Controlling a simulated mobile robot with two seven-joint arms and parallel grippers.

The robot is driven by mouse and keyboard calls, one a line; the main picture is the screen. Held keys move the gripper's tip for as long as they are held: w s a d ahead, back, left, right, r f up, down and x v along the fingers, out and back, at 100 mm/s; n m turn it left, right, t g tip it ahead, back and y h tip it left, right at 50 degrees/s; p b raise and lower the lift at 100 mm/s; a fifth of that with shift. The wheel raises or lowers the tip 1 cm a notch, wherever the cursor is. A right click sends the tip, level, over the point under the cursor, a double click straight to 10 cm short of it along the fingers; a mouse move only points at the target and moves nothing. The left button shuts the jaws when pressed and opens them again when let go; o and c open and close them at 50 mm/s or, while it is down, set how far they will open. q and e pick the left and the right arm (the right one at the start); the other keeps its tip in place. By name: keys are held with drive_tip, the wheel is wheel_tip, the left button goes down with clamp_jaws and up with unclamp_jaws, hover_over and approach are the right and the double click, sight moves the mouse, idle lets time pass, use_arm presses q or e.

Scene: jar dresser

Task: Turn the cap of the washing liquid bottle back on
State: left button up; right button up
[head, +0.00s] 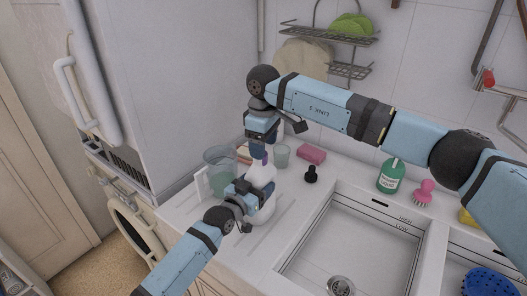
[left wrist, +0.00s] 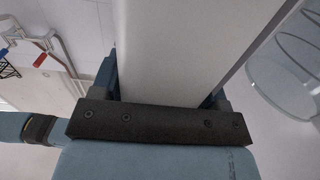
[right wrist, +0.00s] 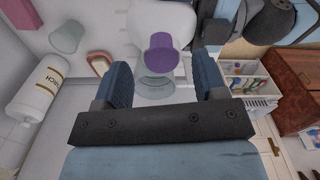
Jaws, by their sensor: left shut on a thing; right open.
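The white washing liquid bottle (head: 263,174) stands on the counter left of the sink. My left gripper (head: 250,184) is shut on it; in the left wrist view its pale body (left wrist: 170,50) fills the space between the fingers. The purple cap (right wrist: 160,55) shows at the bottle's top in the right wrist view. My right gripper (right wrist: 160,85) is open above the bottle, its fingers on either side of the cap and apart from it. I cannot tell whether the cap is seated or loose.
A large glass jar (head: 218,158) stands close left of the bottle, and a small glass (head: 282,155) behind it. A pink sponge (head: 311,154), a black stopper (head: 311,174) and a green bottle (head: 390,176) stand further right. The sink (head: 352,238) lies at front right.

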drive_tip(key=shift+r, duration=0.75)
